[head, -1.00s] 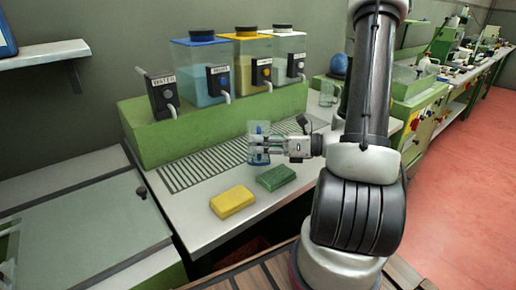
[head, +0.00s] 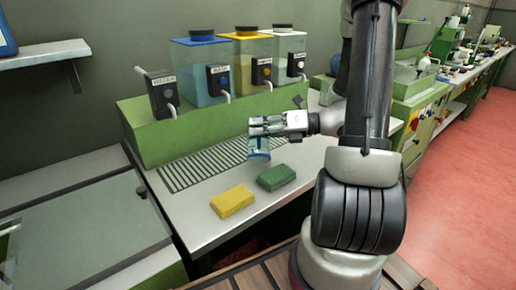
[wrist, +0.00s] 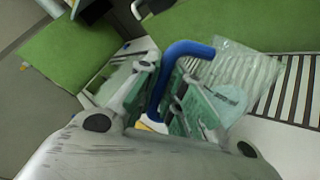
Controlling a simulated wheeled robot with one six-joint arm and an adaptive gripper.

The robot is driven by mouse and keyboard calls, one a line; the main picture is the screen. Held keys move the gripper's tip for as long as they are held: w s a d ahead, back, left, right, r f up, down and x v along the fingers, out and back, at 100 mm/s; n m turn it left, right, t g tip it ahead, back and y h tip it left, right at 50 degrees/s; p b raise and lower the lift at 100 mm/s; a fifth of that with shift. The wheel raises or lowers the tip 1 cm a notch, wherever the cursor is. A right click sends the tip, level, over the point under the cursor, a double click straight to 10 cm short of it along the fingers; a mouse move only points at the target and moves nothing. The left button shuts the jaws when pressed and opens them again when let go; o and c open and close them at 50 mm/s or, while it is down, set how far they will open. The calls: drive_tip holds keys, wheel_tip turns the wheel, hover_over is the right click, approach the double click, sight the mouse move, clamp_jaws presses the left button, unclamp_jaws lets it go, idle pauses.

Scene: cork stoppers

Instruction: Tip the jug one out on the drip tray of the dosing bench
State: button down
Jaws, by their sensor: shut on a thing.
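My gripper (head: 252,128) is shut on a clear jug (head: 259,149) with a blue handle, above the right part of the slatted drip tray (head: 188,174). The jug is tilted in the head view. In the wrist view the blue handle (wrist: 182,50) rises between the fingers, and the clear jug body (wrist: 250,68) is to its right, with the dark and white slats of the drip tray (wrist: 304,88) behind. A pale teal patch shows in the jug; I cannot tell if it is liquid.
A yellow sponge (head: 232,200) and a green sponge (head: 276,177) lie on the bench in front of the tray. Behind it stands a green ledge (head: 150,146) with labelled taps and blue, yellow and white-lidded tanks (head: 200,80). The bench left of the sponges is clear.

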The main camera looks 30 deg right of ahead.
drive_tip(key=shift+w+d+r+m+g, duration=0.1)
drive_tip(key=shift+w+d+m+g, duration=0.1)
drive_tip(key=shift+w+m, duration=0.25)
drive_tip(key=shift+w+d+r+m+g, duration=0.1)
drive_tip(key=shift+w+m+g, duration=0.1)
drive_tip(key=shift+m, duration=0.45)
drive_tip(key=shift+w+d+m, duration=0.25)
drive_tip(key=shift+w+m, duration=0.3)
drive_tip(key=shift+m, duration=0.15)
idle(0.6)
drive_tip(key=shift+w+d+f+m+g, duration=0.3)
drive_tip(key=shift+w+d+f+m, duration=0.15)
drive_tip(key=shift+w, duration=0.2)
drive_tip(key=shift+w+f, duration=0.2)
drive_tip(key=shift+w, duration=0.05)
drive_tip(key=shift+w+d+f+y, duration=0.15)
drive_tip(key=shift+w+f+y, duration=0.05)
drive_tip(key=shift+w+y, duration=0.1)
drive_tip(key=shift+w+d+f+m, duration=0.1)
drive_tip(key=shift+w+f+m, duration=0.1)
drive_tip(key=shift+m, duration=0.15)
drive_tip(key=shift+w+d+f+m, duration=0.15)
drive_tip(key=shift+w+d+m, duration=0.15)
drive_tip(key=shift+w+m, duration=0.25)
